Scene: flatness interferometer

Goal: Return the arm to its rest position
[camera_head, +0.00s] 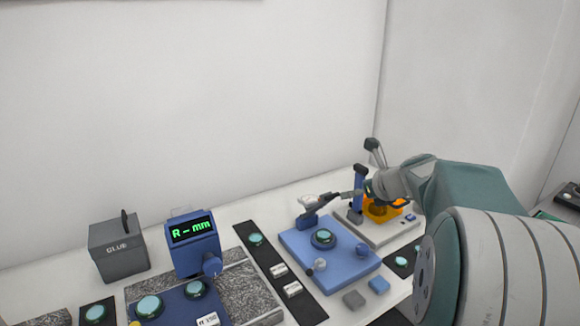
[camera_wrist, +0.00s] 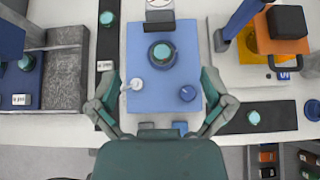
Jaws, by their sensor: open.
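My gripper (camera_wrist: 160,88) is open and empty in the wrist view, its two fingers spread on either side of the front part of a blue plate (camera_wrist: 142,101). In the head view my arm reaches in from the right, with my gripper over the table near the blue plate (camera_head: 340,272). A round dark part with a teal top (camera_wrist: 161,53) sits on the plate, with a white knob (camera_wrist: 136,84) and a blue knob (camera_wrist: 187,93) nearer its front. The gripper's height above the plate is hard to judge.
An orange device with a dark block (camera_wrist: 288,22) stands right of the plate. The blue readout box (camera_head: 193,241) and grey GLUE box (camera_head: 118,249) stand on the left. Dark strips (camera_head: 285,285) with teal-topped discs flank the plate. Small grey and blue blocks (camera_head: 379,285) lie before it.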

